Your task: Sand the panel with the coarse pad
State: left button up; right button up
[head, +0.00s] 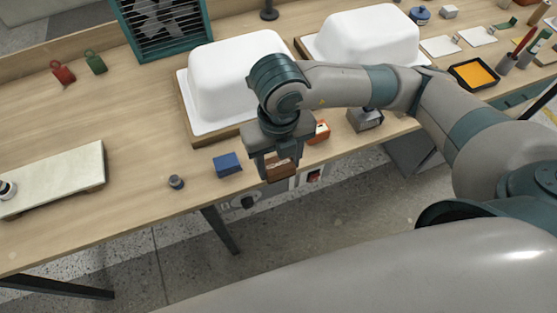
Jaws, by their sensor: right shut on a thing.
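A pale cream panel (58,180) lies on the bench at the left, raised on brown wood. My right gripper (277,172) points down at the bench's front edge, right of a blue block (227,165). It is shut on a brown block-shaped pad (279,169), partly hidden by the fingers. I cannot read its grit. The panel is well to the left of this gripper. My left gripper is out of view.
Two white tub shells (237,80) (366,38) stand on wooden boards behind my right arm. An orange-and-white block (320,132) and a grey metal block (364,118) are to the right. A small dark knob (176,182) stands near the front edge. The bench between panel and shells is mostly clear.

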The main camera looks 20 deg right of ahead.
jog(key=n, duration=0.2)
jog(key=w+d+n, duration=0.1)
jog(key=n, duration=0.1)
jog(key=shift+r, duration=0.25)
jog(key=n, duration=0.3)
jog(key=w+d+n, duration=0.1)
jog(key=n, duration=0.1)
jog(key=shift+d+r, duration=0.1)
jog(key=shift+r, duration=0.25)
jog(key=w+d+r+n, duration=0.2)
jog(key=d+n, duration=0.1)
jog(key=n, duration=1)
jog(key=w+d+r+n, duration=0.3)
jog(key=n, duration=1)
jog(key=shift+n, duration=0.3)
